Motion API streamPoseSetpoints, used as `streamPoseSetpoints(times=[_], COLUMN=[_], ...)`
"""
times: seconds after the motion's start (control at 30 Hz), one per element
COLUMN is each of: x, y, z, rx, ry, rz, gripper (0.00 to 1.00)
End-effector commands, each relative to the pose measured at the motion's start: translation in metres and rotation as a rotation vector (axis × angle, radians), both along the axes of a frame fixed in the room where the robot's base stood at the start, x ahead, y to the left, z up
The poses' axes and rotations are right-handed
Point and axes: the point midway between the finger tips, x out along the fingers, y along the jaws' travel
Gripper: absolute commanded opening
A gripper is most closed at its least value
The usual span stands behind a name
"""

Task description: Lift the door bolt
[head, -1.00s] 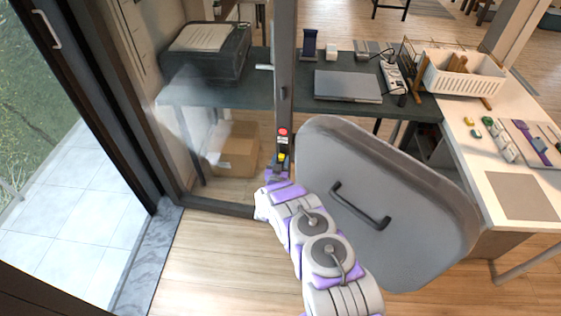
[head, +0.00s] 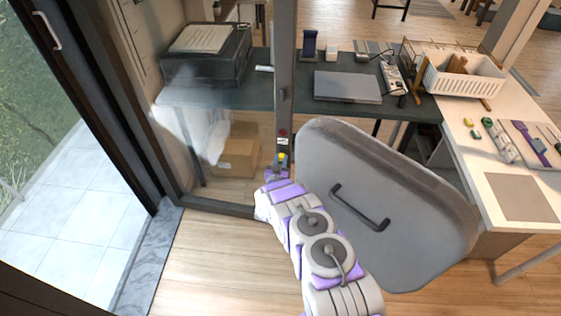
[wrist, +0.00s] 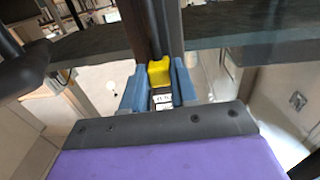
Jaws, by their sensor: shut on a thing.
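The door bolt's yellow knob (head: 282,157) sits low on the dark vertical door post (head: 284,70), below a small label and a dark round indicator (head: 283,132). In the wrist view the yellow knob (wrist: 159,73) stands between the two blue fingers of my gripper (wrist: 158,90). My gripper (head: 277,173) is shut on the knob at the post, with one finger on each side. A small printed label shows just below the knob in the wrist view. The rest of the bolt is hidden.
A grey panel with a dark handle (head: 360,207) stands right beside my arm. Behind the glass are a dark desk (head: 220,93), a printer (head: 205,52) and a cardboard box (head: 236,152). A white table (head: 485,190) stands at right. Wooden floor lies open at front left.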

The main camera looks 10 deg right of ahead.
Motion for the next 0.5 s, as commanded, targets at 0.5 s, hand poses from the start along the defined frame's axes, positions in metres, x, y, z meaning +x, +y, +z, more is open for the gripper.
streamPoseSetpoints(times=[0.5], x=[0.002], y=[0.002], z=[0.027], rx=[-0.002], ry=[-0.01], rz=[0.003], gripper=[0.33])
